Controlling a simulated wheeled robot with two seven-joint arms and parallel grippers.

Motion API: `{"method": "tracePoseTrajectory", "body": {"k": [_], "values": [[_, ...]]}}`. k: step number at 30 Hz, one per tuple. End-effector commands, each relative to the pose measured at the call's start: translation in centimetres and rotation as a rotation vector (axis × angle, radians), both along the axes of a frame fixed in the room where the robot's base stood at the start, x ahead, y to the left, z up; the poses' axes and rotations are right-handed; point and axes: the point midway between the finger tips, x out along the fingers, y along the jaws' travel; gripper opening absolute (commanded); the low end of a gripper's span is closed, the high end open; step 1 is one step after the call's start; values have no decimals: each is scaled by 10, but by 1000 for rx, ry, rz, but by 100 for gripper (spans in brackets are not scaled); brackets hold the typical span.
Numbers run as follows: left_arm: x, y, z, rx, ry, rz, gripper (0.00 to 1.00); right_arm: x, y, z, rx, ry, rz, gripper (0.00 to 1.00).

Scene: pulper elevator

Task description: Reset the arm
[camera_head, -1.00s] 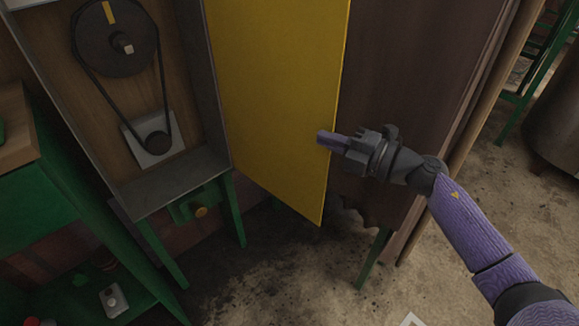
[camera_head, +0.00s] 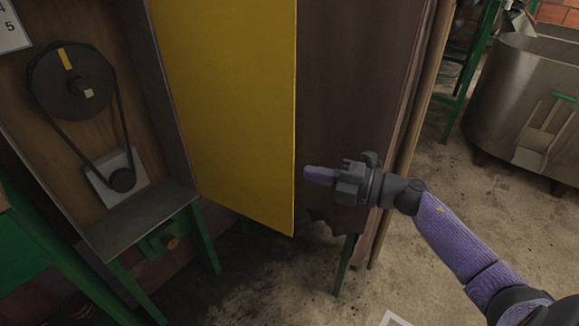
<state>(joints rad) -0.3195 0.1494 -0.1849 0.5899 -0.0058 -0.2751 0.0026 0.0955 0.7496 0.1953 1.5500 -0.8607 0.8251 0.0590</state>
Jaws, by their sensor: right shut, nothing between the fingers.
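My right arm comes in from the lower right. My right gripper (camera_head: 318,174) is shut and empty, with its purple fingers pointing left. In the picture it lies just right of the lower right edge of the yellow door panel (camera_head: 235,110), in front of the dark brown panel (camera_head: 350,95). I cannot tell whether it touches either one. The yellow panel stands open from the housing on the left. My left arm and gripper are not in view.
The open housing (camera_head: 150,205) holds a large dark pulley (camera_head: 72,95), a belt and a small lower pulley (camera_head: 122,180). A metal tank (camera_head: 510,100) stands at the upper right. The concrete floor (camera_head: 440,165) between tank and arm is clear.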

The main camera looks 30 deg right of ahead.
Motion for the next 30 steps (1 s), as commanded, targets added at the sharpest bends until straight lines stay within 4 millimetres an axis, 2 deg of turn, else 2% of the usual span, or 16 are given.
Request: {"method": "tracePoseTrajectory", "body": {"k": [4,11,13,14,16,17,18,20,21,23,24,26,27,30], "values": [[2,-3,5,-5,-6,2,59,-16,-18,1,-1,2,-1,0],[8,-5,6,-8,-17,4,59,-21,-25,-1,11,6,-11,0],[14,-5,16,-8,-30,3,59,-21,-33,-15,100,70,-99,0],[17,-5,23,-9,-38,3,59,-23,-39,-29,165,122,-170,0],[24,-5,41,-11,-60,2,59,-39,-53,-78,335,297,-386,0],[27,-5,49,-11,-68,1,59,-52,-57,-105,404,389,-489,0],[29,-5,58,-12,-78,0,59,-75,-59,-142,480,515,-623,0],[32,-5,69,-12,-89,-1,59,-118,-54,-192,559,698,-805,0],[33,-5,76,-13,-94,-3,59,-150,-47,-220,592,817,-915,0],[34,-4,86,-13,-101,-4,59,-202,-32,-256,622,991,-1067,0],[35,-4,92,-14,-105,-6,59,-239,-19,-274,628,1105,-1162,0],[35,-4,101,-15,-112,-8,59,-293,1,-293,623,1262,-1288,0],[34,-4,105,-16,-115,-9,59,-327,15,-300,611,1356,-1360,0],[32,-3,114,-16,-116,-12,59,-394,43,-307,568,1541,-1496,0]]}}
